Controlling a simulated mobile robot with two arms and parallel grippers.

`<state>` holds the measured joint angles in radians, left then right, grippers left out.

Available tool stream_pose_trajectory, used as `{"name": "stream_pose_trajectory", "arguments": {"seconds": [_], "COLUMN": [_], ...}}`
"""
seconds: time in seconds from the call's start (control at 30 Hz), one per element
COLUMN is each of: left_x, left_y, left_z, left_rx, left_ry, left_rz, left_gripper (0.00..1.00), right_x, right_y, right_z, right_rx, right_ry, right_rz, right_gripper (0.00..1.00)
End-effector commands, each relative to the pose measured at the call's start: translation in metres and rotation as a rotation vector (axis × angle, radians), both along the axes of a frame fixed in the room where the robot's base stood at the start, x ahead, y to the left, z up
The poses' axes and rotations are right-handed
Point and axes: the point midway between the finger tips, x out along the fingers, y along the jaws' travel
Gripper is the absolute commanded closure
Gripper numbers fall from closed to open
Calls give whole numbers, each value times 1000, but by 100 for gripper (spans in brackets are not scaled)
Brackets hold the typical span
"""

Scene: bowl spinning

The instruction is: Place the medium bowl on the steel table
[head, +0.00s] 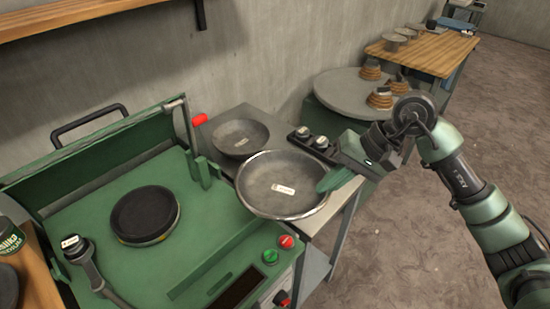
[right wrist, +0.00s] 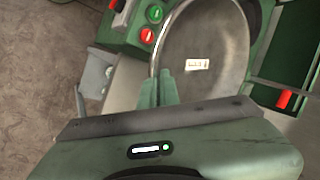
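The medium bowl (head: 285,187), a grey metal bowl with a white label inside, is in the head view at the near side of the steel table (head: 277,126), partly over the green machine's edge. My right gripper (head: 333,180) comes from the right and is shut on its right rim. In the right wrist view the fingers (right wrist: 158,90) pinch the rim of the bowl (right wrist: 205,60). I cannot tell whether the bowl's bottom touches anything. My left gripper is not in view.
A darker bowl (head: 240,138) sits at the back of the steel table. A small black block with two round knobs (head: 308,138) lies beside it. The green machine (head: 215,220) with its raised lid stands left. A round table (head: 340,92) with stacked pieces stands behind.

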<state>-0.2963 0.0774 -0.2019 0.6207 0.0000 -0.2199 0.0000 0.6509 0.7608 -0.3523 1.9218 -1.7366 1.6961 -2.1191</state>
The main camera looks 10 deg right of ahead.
Motion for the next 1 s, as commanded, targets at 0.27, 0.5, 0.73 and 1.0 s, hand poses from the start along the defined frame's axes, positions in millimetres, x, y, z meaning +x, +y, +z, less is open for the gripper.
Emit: {"name": "stream_pose_trajectory", "arguments": {"seconds": [0.27,0.5,0.73,1.0], "left_x": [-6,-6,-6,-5], "left_y": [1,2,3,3], "left_z": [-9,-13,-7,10], "left_rx": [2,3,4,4], "left_ry": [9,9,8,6], "left_rz": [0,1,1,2], "left_gripper": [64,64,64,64], "right_x": [69,113,121,119], "right_y": [-3,-7,-8,-7], "right_z": [35,67,49,-22], "right_rx": [2,-2,-3,-1], "right_ry": [-8,-9,-2,0], "right_rz": [-182,-325,-358,-356], "right_gripper": [100,100,100,100]}}
